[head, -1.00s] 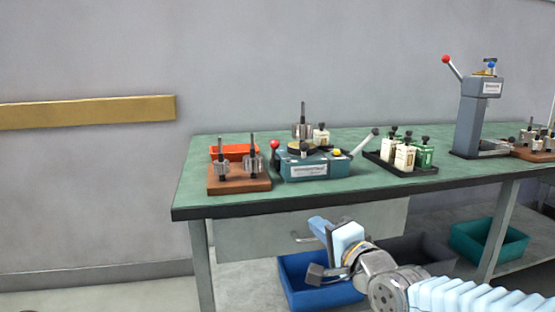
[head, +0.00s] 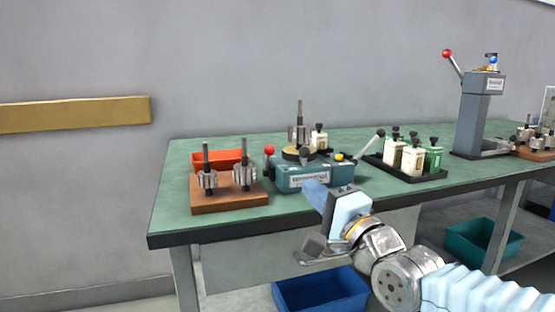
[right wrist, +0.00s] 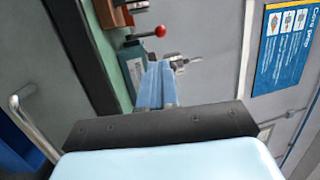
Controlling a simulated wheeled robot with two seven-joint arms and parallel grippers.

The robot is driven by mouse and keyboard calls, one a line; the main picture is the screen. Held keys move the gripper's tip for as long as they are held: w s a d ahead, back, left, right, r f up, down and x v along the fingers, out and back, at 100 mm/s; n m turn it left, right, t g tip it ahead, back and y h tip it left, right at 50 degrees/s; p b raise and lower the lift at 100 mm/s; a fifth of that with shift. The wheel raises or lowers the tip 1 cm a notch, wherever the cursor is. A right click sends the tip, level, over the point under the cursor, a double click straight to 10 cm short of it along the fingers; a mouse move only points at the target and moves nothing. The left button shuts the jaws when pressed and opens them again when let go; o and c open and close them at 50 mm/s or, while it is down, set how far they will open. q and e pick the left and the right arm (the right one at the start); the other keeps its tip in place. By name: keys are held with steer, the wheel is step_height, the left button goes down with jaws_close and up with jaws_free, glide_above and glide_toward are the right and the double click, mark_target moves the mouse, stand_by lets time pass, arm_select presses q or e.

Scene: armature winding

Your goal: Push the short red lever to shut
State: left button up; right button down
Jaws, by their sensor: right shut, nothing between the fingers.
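The short lever with a red ball knob (head: 269,150) stands roughly upright at the left end of the teal winding machine (head: 303,178) on the green bench. The red knob (right wrist: 160,31) also shows in the right wrist view, beyond my fingertips and apart from them. My right gripper (head: 314,188) is in front of the bench, before the machine and to the lower right of the knob. It is shut and empty; its blue fingers (right wrist: 157,70) lie together in the right wrist view. My left gripper is not in view.
A wooden block with metal armatures (head: 230,197) stands left of the machine, before an orange tray (head: 222,156). A black tray (head: 432,175) of bottles stands to the right. A grey press (head: 474,115) has another red knob (head: 447,53). Bare bench top lies at the left.

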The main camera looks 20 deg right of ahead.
mark_target(272, 153)
steer(key=p+x, duration=0.2)
steer(key=x, duration=1.1)
steer(key=shift+w+a+r, duration=0.1)
steer(key=shift+w, duration=0.2)
steer(key=shift+p, duration=0.4)
